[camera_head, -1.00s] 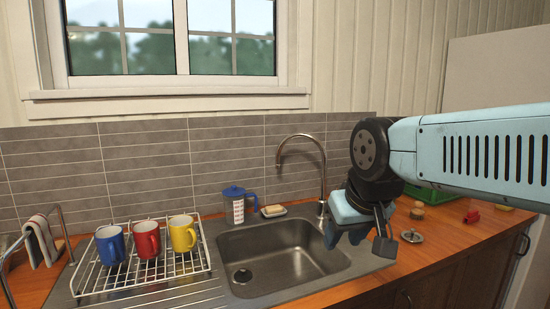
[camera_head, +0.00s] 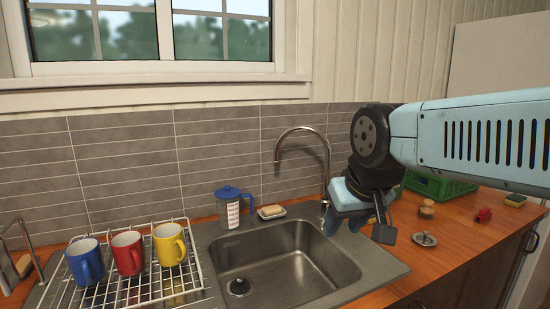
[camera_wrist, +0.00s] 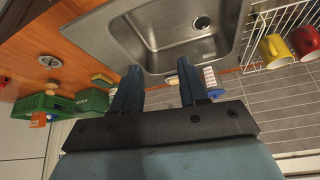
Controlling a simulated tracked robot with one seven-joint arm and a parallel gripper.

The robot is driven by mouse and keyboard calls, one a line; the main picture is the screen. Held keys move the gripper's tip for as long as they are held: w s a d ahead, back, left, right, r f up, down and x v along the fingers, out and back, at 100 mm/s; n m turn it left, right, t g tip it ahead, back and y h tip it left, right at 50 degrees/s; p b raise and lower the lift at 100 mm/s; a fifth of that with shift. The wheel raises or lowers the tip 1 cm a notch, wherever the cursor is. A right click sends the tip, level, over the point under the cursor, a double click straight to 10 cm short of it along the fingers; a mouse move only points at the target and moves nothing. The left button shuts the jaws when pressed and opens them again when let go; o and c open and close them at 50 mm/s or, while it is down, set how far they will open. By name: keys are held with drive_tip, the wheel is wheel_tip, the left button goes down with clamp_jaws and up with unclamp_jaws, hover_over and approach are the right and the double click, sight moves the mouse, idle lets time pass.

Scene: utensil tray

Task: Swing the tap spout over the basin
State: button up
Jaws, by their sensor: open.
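The chrome tap (camera_head: 327,166) stands at the back right of the sink. Its arched spout (camera_head: 301,129) points left, with its tip hanging in front of the tiles above the soap dish. The steel basin (camera_head: 285,283) is in front; I cannot tell whether the tip is over it. My gripper (camera_head: 341,222) is open and points down beside the tap's lower column, covering part of it. I cannot tell whether it touches the tap. In the wrist view my two fingers (camera_wrist: 158,88) are apart with nothing clear held between them; the tap is not recognisable there.
A wire rack (camera_head: 150,290) with blue, red and yellow mugs is left of the basin. A blue-lidded jug (camera_head: 229,208) and a soap dish (camera_head: 271,212) stand behind it. A green crate (camera_head: 440,188), a sink plug (camera_head: 425,239) and small items are on the right counter.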

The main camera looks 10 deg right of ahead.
drive_tip(key=shift+o, duration=0.5)
drive_tip(key=w+d+r+n+g+h, duration=0.1)
drive_tip(key=w+d+n+g+h, duration=0.25)
drive_tip(key=w+n+h, duration=0.55)
drive_tip(key=n+t+h, duration=0.6)
drive_tip(key=n+t, duration=0.2)
drive_tip(key=n, duration=0.7)
approach(274, 158)
drive_tip(key=shift+g, duration=0.25)
drive_tip(key=x, duration=1.3)
drive_tip(key=shift+w+a+r, duration=0.1)
drive_tip(key=shift+w+a, duration=0.05)
drive_tip(key=shift+c, duration=0.2)
clamp_jaws()
